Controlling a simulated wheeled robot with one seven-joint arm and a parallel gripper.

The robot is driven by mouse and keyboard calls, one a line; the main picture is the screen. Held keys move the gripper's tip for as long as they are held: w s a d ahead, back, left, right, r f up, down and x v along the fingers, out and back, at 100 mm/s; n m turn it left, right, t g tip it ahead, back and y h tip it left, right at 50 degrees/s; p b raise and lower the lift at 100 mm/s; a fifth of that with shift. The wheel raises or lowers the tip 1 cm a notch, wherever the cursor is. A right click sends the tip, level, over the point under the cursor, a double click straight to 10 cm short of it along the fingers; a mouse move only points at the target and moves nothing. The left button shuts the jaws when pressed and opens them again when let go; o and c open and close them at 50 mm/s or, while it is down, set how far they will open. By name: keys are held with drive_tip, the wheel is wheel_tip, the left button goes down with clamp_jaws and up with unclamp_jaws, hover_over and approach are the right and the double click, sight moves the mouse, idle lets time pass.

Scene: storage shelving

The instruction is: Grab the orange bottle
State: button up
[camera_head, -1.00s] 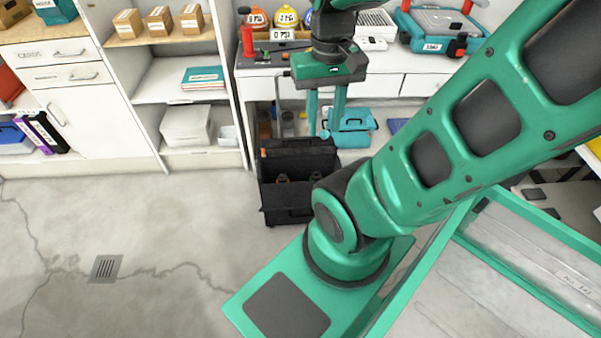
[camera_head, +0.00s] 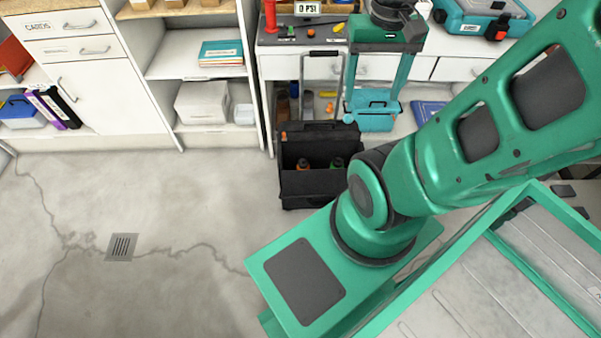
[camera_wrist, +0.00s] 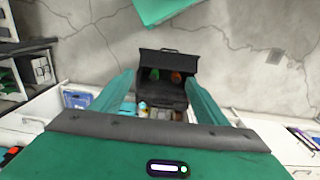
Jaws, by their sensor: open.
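The orange bottle (camera_head: 304,164) stands inside an open black case (camera_head: 310,187) on the floor, left of a green bottle (camera_head: 337,163). Only their tops show. In the wrist view the orange bottle (camera_wrist: 176,77) is right of the green bottle (camera_wrist: 154,74), inside the black case (camera_wrist: 166,58). My gripper (camera_head: 373,98) is open and empty, above and apart from the case, in front of the workbench. In the wrist view the case shows between and beyond the fingers of my gripper (camera_wrist: 160,84).
A white workbench (camera_head: 440,68) stands behind, with a teal toolbox (camera_head: 483,20) on top and a smaller teal case (camera_head: 376,122) below. White shelving (camera_head: 205,68) is at the left. The concrete floor left of the case is clear, with a drain grate (camera_head: 121,247).

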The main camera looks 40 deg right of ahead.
drive_tip(key=w+d+f+m+h, duration=0.1)
drive_tip(key=w+d+f, duration=0.1)
drive_tip(key=w+f, duration=0.3)
drive_tip(key=w+d+f+m, duration=0.1)
drive_tip(key=w+d+f, duration=0.15)
drive_tip(key=w, duration=0.45)
drive_tip(key=m, duration=0.5)
hover_over(302, 162)
wheel_tip(302, 162, down, 44)
drive_tip(key=shift+s+a+r, duration=0.1)
drive_tip(key=shift+a+f+t, duration=0.1)
drive_tip(key=shift+f+t, duration=0.2)
drive_tip(key=shift+f, duration=0.1)
drive_tip(key=f, duration=0.4)
drive_tip(key=shift+d+f, duration=0.15)
drive_tip(key=shift+d, duration=0.05)
drive_tip(key=shift+w+d+f, duration=0.15)
drive_tip(key=shift+f, duration=0.9)
drive_tip(key=shift+w+d+f, duration=0.1)
drive_tip(key=shift+f, duration=0.95)
drive_tip(key=shift+w+d+f, duration=0.15)
drive_tip(key=shift+f, duration=0.9)
drive_tip(key=c, duration=1.3)
